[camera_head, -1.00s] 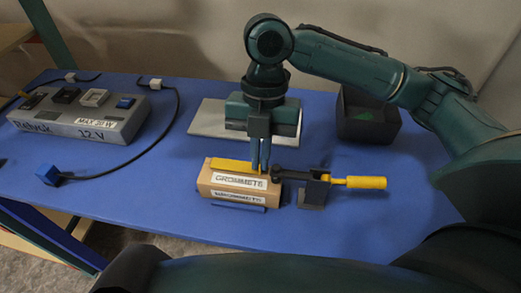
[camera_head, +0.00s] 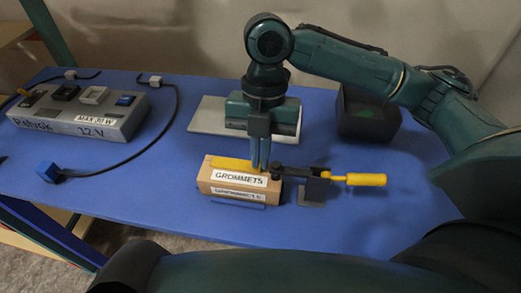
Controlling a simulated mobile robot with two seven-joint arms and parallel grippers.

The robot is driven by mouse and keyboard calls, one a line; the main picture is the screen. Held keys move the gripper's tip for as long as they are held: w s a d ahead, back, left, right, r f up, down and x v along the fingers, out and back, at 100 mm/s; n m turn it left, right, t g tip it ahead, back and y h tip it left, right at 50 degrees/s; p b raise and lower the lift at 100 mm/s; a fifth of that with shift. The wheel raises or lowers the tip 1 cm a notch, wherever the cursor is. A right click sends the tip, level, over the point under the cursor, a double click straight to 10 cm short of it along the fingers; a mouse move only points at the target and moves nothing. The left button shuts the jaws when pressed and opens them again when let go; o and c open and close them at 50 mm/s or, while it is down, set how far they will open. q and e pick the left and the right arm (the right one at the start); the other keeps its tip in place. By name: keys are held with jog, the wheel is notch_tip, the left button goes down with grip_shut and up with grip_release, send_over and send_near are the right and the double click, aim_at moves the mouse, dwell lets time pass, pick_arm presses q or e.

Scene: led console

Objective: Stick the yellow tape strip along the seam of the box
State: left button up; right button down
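The box (camera_head: 205,187) is a tan block with white labels, the upper one reading GROMMETS, and it lies on the blue table beside a clamp. The yellow tape strip (camera_head: 228,164) lies lengthwise along the top of the box. I cannot tell whether it is stuck down, and the seam does not show. My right gripper (camera_head: 260,169) points down at the right end of the box top, its fingers close together at the strip's right end. Its fingers hide that end, and I see nothing clearly between them. My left gripper is not in view.
A clamp with a yellow handle (camera_head: 365,180) stands against the box's right end. A grey plate (camera_head: 207,122) lies behind, and a black bin (camera_head: 366,127) stands back right. A grey power console (camera_head: 78,125) with cables and a blue plug (camera_head: 48,172) occupies the left.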

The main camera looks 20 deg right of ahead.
jog(key=c, duration=1.6)
grip_release()
jog(key=shift+o, duration=0.2)
